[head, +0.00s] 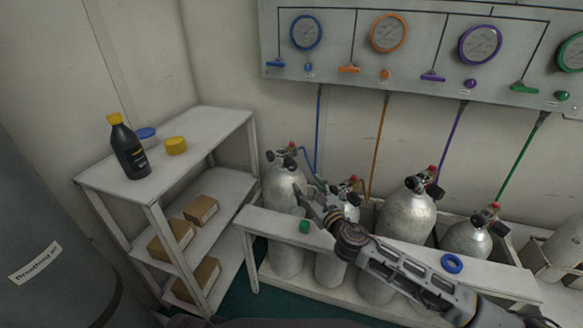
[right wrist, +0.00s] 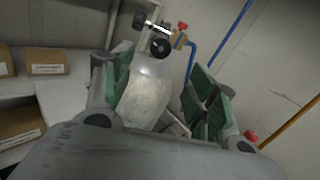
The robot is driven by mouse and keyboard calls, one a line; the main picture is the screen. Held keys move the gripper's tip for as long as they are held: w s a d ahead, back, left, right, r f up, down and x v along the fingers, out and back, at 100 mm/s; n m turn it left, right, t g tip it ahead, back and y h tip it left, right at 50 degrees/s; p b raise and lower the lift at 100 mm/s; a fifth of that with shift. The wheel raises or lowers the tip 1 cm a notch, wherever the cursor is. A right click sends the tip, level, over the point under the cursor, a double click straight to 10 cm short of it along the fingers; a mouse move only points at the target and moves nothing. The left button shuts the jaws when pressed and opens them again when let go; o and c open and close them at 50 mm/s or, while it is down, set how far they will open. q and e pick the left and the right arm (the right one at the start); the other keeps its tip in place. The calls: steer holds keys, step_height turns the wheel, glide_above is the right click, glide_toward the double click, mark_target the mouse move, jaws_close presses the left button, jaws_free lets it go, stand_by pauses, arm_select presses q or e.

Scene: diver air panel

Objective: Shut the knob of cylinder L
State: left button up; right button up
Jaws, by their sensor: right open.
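Several grey cylinders stand in a white rack below the gauge panel; I cannot read which one is cylinder L. The leftmost cylinder (head: 283,185) has a valve with black knobs (head: 289,162) and a small red cap on top, joined to a blue hose. My right gripper (head: 311,192) is open and empty in front of this cylinder, below its valve. In the right wrist view, the cylinder (right wrist: 143,95) and its black knob (right wrist: 160,47) show between and beyond the green-padded fingers. The knob is not touched. My left gripper is not in view.
The gauge panel (head: 350,50) hangs on the wall with blue, orange, purple and green levers. The rack's front rail (head: 405,252) carries a green cap (head: 304,227) and a blue ring (head: 452,263). A white shelf (head: 200,140) with a black bottle (head: 128,150) and boxes stands left.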

mark_target(293, 168)
steer(key=b+x, duration=0.1)
steer(key=x, duration=0.5)
steer(key=b+x, duration=0.1)
steer(key=x, duration=0.1)
steer(key=shift+w+a, duration=0.1)
steer(key=shift+w, duration=0.15)
steer(key=shift+x, duration=0.8)
steer(key=shift+b+x, duration=0.45)
steer(key=shift+x, duration=0.55)
steer(key=shift+w+a, duration=0.15)
steer(key=shift+w, duration=0.15)
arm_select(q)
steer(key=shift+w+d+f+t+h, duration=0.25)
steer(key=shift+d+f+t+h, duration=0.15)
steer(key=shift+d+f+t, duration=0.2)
arm_select(e)
steer(key=shift+w, duration=0.1)
